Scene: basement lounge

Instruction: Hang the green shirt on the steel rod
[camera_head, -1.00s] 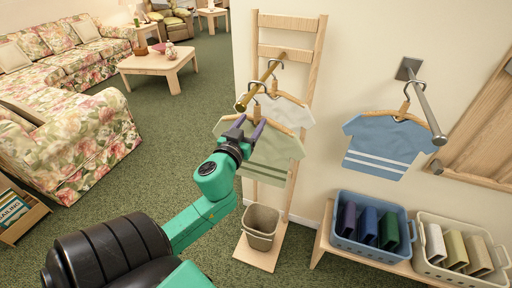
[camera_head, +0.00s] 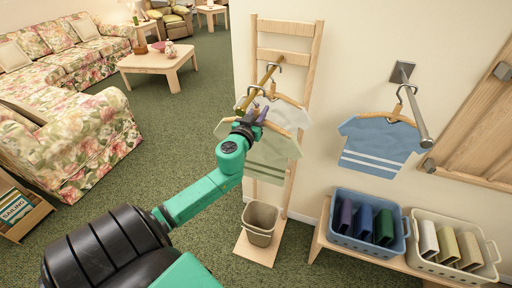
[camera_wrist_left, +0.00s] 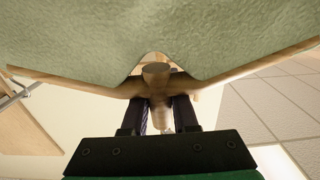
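The green shirt (camera_head: 272,160) hangs on a wooden hanger (camera_head: 291,146) below the brass rod (camera_head: 266,78) on the wooden ladder stand. My left gripper (camera_head: 259,113) is at the hanger's neck, just above the shirt's collar. In the left wrist view its fingers (camera_wrist_left: 160,115) are close on both sides of the neck, with the green shirt (camera_wrist_left: 160,35) across the top. The gripper hides the hook's lower part, and I cannot tell whether the hook rests on the rod. The steel rod (camera_head: 418,120) sticks out from the wall at right. My right gripper is out of view.
A blue shirt (camera_head: 378,142) hangs on the steel rod. A pale shirt (camera_head: 288,114) hangs behind the green one. A beige bin (camera_head: 261,217) stands below. A blue basket (camera_head: 345,240) and a cream basket (camera_head: 424,262) sit on a low bench at right.

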